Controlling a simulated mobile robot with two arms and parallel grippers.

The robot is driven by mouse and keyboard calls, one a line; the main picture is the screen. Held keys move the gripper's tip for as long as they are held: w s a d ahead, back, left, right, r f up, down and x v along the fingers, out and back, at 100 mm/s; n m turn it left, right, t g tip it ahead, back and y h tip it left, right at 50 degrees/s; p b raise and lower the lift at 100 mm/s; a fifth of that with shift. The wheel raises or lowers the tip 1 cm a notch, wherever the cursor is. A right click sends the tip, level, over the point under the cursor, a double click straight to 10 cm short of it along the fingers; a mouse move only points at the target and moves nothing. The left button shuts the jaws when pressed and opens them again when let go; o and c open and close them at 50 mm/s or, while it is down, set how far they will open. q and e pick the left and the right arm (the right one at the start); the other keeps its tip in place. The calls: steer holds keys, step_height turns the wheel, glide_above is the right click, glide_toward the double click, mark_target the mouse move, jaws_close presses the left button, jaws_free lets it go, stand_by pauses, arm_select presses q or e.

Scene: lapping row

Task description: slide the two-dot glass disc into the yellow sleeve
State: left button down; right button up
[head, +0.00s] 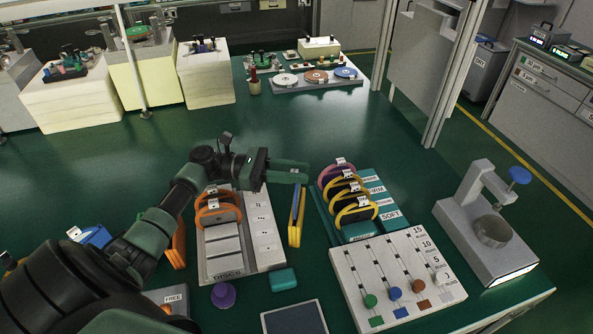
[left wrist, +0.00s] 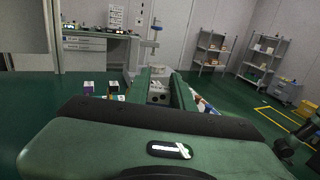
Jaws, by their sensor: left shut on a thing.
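My left gripper (head: 300,176) reaches in from the left, its fingers lying level over the far end of the yellow sleeve (head: 297,217). The sleeve stands narrow and upright beside the disc rack, with blue along its side. In the left wrist view the left gripper (left wrist: 163,80) is shut on a pale tab with what look like two dark dots, which I take as the two-dot glass disc (left wrist: 158,97). The disc's body is hidden, so I cannot tell whether any of it is inside the sleeve. My right gripper is not in view.
The disc rack (head: 220,275) holds orange-rimmed discs (head: 217,210) in its far slots. A teal rack (head: 372,232) with several tabbed rings stands right of the sleeve. A slider board (head: 395,275) and grey press (head: 484,225) stand farther right. The far middle of the table is clear.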

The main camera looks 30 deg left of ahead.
arm_select(q)
steer(key=shift+f+b, duration=1.05)
steer(key=shift+f, duration=0.65)
steer(key=shift+f, duration=0.1)
steer(key=shift+s+d+f+b, duration=0.2)
steer(key=shift+d+f+b, duration=0.15)
steer(key=shift+f, duration=0.2)
steer(key=shift+s+d+f+b, duration=0.2)
steer(key=shift+f+b, duration=0.2)
steer(key=shift+f, duration=0.1)
steer(key=shift+s+d+f+b, duration=0.2)
steer(key=shift+f+b, duration=0.35)
steer(key=shift+f, duration=0.05)
steer(key=shift+r, duration=0.1)
steer(key=shift+w+a+r+p, duration=0.15)
steer(key=shift+a+r+p, duration=0.1)
steer(key=shift+r+p, duration=0.55)
steer(key=shift+w+a+r+p, duration=0.2)
steer(key=shift+r+p, duration=0.35)
steer(key=shift+p, duration=0.3)
steer(key=shift+w+a+r+p, duration=0.15)
steer(key=shift+a+r+p, duration=0.1)
steer(key=shift+r+p, duration=1.2)
steer(key=shift+r, duration=0.1)
